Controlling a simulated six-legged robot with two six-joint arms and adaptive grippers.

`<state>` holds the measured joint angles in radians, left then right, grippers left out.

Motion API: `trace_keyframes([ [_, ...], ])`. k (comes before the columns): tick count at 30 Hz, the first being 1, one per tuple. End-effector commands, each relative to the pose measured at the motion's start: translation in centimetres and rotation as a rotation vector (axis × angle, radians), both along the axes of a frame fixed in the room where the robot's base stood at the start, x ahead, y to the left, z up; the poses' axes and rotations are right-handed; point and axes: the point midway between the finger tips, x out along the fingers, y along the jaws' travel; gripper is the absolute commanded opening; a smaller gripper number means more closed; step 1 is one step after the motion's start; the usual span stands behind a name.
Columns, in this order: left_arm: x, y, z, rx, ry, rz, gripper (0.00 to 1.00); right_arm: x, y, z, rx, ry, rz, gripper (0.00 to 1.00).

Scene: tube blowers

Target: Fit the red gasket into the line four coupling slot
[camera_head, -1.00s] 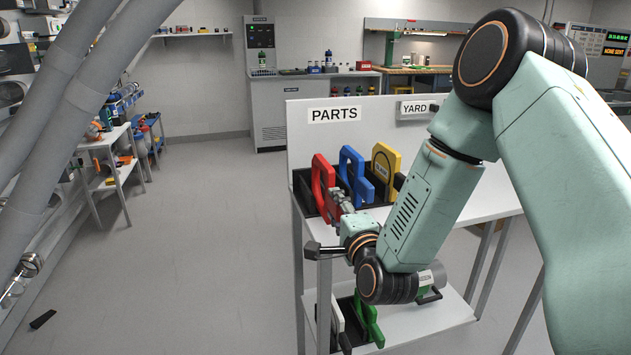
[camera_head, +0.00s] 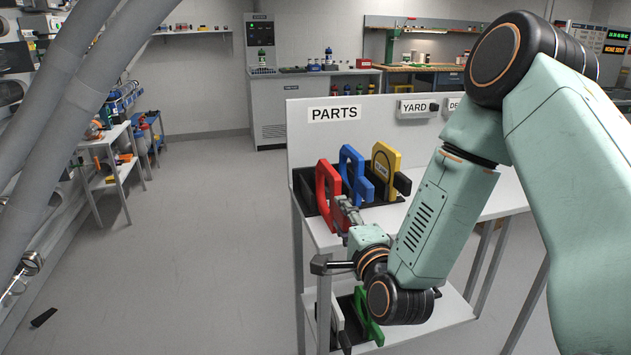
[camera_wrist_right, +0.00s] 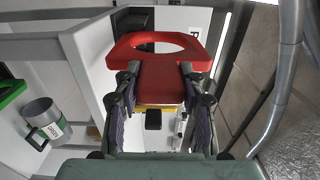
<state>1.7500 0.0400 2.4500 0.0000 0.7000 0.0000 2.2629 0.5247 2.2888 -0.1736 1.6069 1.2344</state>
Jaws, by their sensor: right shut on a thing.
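The red gasket (camera_head: 322,187) is a flat ring with a tab, at the front left of the black rack on the PARTS stand. In the right wrist view the red gasket (camera_wrist_right: 207,52) has its tab between the two fingers of my right gripper (camera_wrist_right: 160,88). My right gripper (camera_head: 343,208) is shut on that tab. In the head view I cannot tell whether the gasket is clear of the rack. My left gripper is not in view. I cannot make out the line four coupling slot.
Blue (camera_head: 353,170) and yellow (camera_head: 386,163) gaskets stand in the black rack (camera_head: 309,196) right beside the red one. A green part (camera_head: 368,318) sits on the lower shelf. The PARTS panel (camera_head: 300,140) rises behind. Open floor (camera_head: 220,220) lies left of the stand.

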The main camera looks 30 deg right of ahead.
Motion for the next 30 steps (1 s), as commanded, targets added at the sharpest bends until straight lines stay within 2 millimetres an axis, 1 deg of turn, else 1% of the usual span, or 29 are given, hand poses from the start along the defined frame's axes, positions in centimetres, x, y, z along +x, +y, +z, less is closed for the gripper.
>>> trace_keyframes([
  [30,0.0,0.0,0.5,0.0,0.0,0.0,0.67,-5.5,1.3,0.0,0.0,0.0,0.0,0.07],
])
